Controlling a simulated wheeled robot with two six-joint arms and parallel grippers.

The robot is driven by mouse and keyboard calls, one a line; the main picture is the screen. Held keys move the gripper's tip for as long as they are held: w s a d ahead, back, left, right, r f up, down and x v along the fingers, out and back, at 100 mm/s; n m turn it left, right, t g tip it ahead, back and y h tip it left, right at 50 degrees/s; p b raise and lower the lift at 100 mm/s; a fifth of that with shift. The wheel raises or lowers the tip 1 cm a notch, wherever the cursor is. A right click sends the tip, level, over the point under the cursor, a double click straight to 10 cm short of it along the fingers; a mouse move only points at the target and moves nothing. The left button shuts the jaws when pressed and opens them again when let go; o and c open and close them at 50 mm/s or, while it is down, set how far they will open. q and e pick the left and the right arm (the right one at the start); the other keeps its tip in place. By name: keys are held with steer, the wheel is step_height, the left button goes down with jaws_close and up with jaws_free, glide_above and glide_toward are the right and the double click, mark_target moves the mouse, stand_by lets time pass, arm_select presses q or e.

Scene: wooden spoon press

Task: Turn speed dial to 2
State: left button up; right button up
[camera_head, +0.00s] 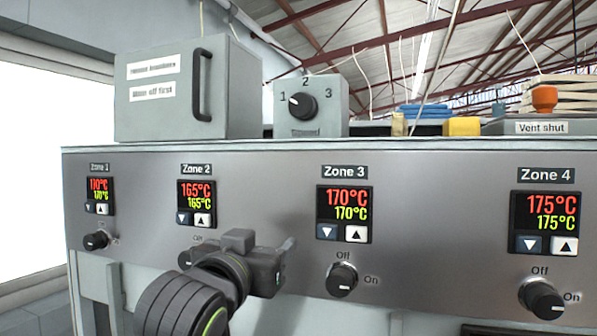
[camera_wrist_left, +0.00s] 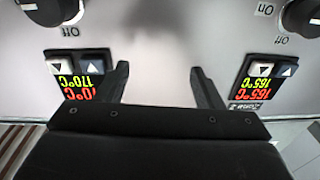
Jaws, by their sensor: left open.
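The speed dial (camera_head: 302,104) is a black round knob on a small grey box (camera_head: 334,117) on top of the panel. The numbers 1, 2 and 3 stand around it, and its white mark points left, toward 1. My left gripper (camera_head: 284,258) is below and slightly left of the dial, in front of the panel between Zone 2 and Zone 3, well apart from the dial. In the left wrist view its two fingers (camera_wrist_left: 160,78) are spread, with nothing between them. The dial is not in the left wrist view. My right gripper is not in view.
The steel panel (camera_head: 270,200) carries several zone displays with black knobs below; my left arm partly hides the Zone 2 knob. A grey box with a handle (camera_head: 188,88) stands left of the dial box. An orange knob (camera_head: 544,98) is at the right, above a "Vent shut" label.

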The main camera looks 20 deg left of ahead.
mark_target(299, 109)
arm_select(q)
steer(key=s+d+r+t+h, duration=0.1)
steer(key=s+r+t, duration=0.1)
steer(key=s+r, duration=0.4)
steer(key=s+d+r+t, duration=0.2)
steer(key=s+r, duration=0.2)
steer(key=r, duration=0.4)
steer(key=p+x, duration=0.8)
steer(key=x, duration=0.9)
steer(key=shift+w+r+p, duration=0.15)
steer(key=shift+w+p, duration=0.2)
steer(key=shift+w, duration=0.15)
steer(key=c, duration=1)
steer(key=shift+o, duration=0.2)
